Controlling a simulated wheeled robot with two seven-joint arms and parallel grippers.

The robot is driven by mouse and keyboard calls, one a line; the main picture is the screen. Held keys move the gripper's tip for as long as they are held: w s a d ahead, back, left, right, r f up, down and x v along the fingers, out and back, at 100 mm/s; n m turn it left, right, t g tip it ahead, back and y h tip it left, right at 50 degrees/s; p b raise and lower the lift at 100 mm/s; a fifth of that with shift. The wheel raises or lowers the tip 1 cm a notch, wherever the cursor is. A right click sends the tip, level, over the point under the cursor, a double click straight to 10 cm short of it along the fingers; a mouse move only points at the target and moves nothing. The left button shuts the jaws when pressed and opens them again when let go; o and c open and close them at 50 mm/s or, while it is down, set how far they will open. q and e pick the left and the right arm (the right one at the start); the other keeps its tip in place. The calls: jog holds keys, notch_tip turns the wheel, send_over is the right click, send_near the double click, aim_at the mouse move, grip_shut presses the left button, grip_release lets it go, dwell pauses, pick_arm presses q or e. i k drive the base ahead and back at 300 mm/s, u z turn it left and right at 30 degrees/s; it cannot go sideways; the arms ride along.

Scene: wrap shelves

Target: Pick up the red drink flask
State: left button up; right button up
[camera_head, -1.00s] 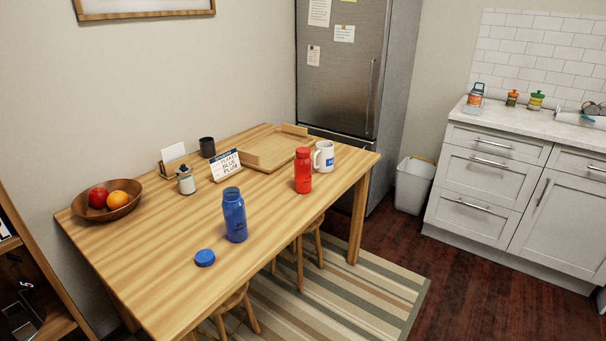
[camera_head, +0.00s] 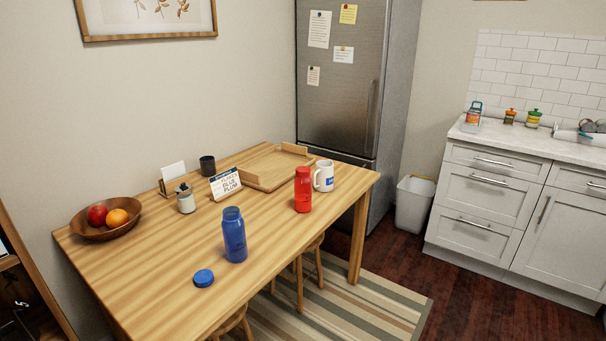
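The red drink flask (camera_head: 303,190) stands upright on the wooden table (camera_head: 190,248), near its right side. A white mug (camera_head: 323,176) stands close to its right. A blue flask (camera_head: 234,236) stands upright nearer to me, to the left of the red one. A round blue lid (camera_head: 203,278) lies on the table beside the blue flask. Neither of my grippers shows in the head view.
A wooden tray (camera_head: 254,182) lies behind the red flask. A small sign (camera_head: 225,184), a jar (camera_head: 185,198), a dark cup (camera_head: 207,165) and a fruit bowl (camera_head: 125,226) stand further left. Stools are under the front edge. A bin (camera_head: 413,204) stands by the counter.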

aim_at(302, 191)
jog(key=z, duration=0.9)
jog(key=i, duration=2.4)
jog(key=u, duration=3.15)
